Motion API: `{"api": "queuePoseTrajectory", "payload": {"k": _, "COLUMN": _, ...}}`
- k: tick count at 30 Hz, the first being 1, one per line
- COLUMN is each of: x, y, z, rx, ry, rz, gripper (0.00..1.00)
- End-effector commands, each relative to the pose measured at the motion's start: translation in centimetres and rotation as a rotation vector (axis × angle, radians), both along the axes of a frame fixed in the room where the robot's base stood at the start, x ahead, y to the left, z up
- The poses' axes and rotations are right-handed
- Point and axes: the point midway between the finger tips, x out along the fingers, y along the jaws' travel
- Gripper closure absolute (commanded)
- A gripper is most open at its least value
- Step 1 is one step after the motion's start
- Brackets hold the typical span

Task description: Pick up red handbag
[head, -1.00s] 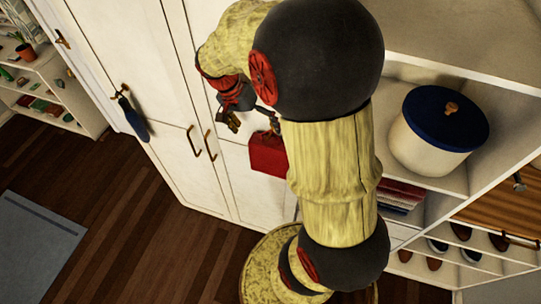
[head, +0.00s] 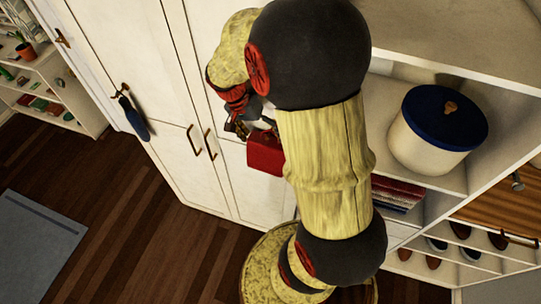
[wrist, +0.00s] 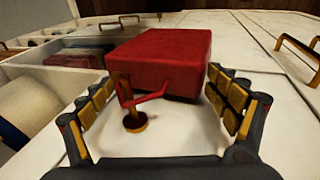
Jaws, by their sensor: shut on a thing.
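The red handbag (head: 265,154) hangs at the front of the white wardrobe, partly hidden by my arm in the head view. In the wrist view the handbag (wrist: 165,60) lies between my two fingers, with its thin red handle facing the camera beside a brass hook (wrist: 134,122). The handle appears to be at the hook; I cannot tell if it still bears on it. In the head view the gripper (head: 240,128) is small and partly hidden at the top of the bag.
The wardrobe doors (head: 120,60) have brass handles (head: 194,140), and a blue item (head: 132,117) hangs on another hook. At right, open shelves hold a cream box with a blue lid (head: 440,130), folded cloth (head: 397,192) and shoes.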

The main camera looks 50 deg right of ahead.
Motion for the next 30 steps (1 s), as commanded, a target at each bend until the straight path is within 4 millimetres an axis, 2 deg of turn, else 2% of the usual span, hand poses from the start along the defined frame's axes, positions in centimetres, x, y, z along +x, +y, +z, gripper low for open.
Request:
{"api": "queuePoseTrajectory", "payload": {"k": 25, "x": 0.04, "y": 0.04, "z": -0.08, "rx": 0.001, "ry": -0.001, "rz": 0.001, "gripper": 0.72}}
{"api": "queuePoseTrajectory", "payload": {"k": 30, "x": 0.07, "y": 0.01, "z": -0.04, "rx": 0.0, "ry": -0.002, "rz": 0.001, "gripper": 0.73}}
